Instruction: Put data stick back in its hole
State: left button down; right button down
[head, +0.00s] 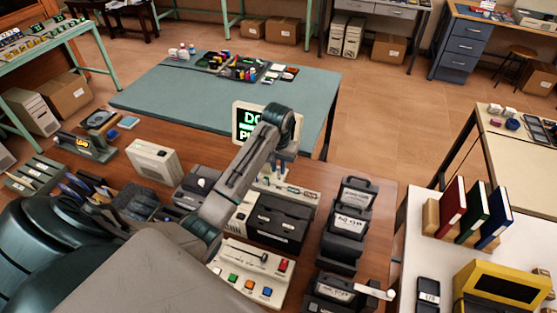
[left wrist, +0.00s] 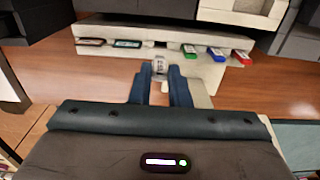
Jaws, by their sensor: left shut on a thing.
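My left gripper (left wrist: 160,82) is shut on a small grey data stick (left wrist: 160,66), which sticks out past its fingertips. Ahead of it is a pale holder (left wrist: 150,57) with coloured sticks in a row: a dark red one (left wrist: 91,42) and a green one (left wrist: 128,44) to the left, and a green (left wrist: 190,51), a blue (left wrist: 217,54) and a red one (left wrist: 242,57) to the right. The held stick faces the gap between the two green ones. I cannot tell whether its tip touches the holder. In the head view my left arm partly hides the holder. My right gripper is not in view.
A monitor with green text (head: 251,121) stands by my left arm. A dark box unit (head: 275,222), a button panel (head: 246,272) and dark labelled cartridges (head: 350,222) stand nearby. The wooden table is bare beside the holder in the left wrist view.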

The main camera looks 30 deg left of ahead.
pick_arm(q)
jog(key=shift+a, duration=0.1)
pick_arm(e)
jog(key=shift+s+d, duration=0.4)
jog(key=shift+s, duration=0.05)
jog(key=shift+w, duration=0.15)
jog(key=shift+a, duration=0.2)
pick_arm(q)
jog(key=shift+f, duration=0.1)
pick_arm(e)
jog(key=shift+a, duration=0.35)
pick_arm(q)
jog(key=shift+f, duration=0.2)
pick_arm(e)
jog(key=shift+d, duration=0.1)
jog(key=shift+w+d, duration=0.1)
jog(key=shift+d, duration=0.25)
pick_arm(q)
jog(key=shift+f, duration=0.25)
